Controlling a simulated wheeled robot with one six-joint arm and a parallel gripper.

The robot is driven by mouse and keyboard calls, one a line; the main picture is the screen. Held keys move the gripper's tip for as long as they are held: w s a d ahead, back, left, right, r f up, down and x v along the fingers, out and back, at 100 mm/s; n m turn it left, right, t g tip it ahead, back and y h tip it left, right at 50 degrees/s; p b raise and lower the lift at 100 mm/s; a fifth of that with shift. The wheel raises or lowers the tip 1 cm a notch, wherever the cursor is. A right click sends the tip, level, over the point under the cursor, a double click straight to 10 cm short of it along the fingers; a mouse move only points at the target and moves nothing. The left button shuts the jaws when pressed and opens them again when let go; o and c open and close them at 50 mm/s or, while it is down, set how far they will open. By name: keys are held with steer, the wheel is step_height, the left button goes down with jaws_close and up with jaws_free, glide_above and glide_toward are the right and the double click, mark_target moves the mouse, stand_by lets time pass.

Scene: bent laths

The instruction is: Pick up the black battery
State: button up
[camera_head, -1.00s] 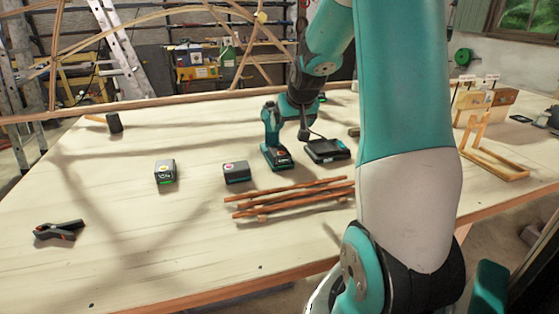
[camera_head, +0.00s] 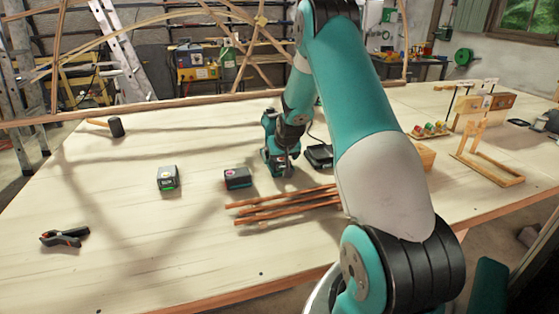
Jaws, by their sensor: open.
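I cannot tell which one is the black battery. My gripper (camera_head: 287,160) is open, small and dark in the view. It hangs low in front of the teal and black drill (camera_head: 268,145), to the right of both blocks and apart from them. Its fingertips are hard to separate from the drill behind.
Reddish wooden laths (camera_head: 285,205) lie in front of the drill. A black charger (camera_head: 319,156) is right of it, partly behind my arm. A clamp (camera_head: 64,237) lies front left, a mallet (camera_head: 115,127) back left. A wooden frame (camera_head: 488,165) stands right.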

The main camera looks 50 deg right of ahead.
steer(key=shift+w+d+f, duration=0.1)
steer(key=shift+w+f, duration=0.1)
steer(key=shift+f, duration=0.15)
steer(key=shift+c, duration=0.4)
steer(key=c, duration=1.1)
steer(key=shift+r, duration=0.1)
steer(key=shift+c, duration=0.6)
steer(key=shift+r, duration=0.1)
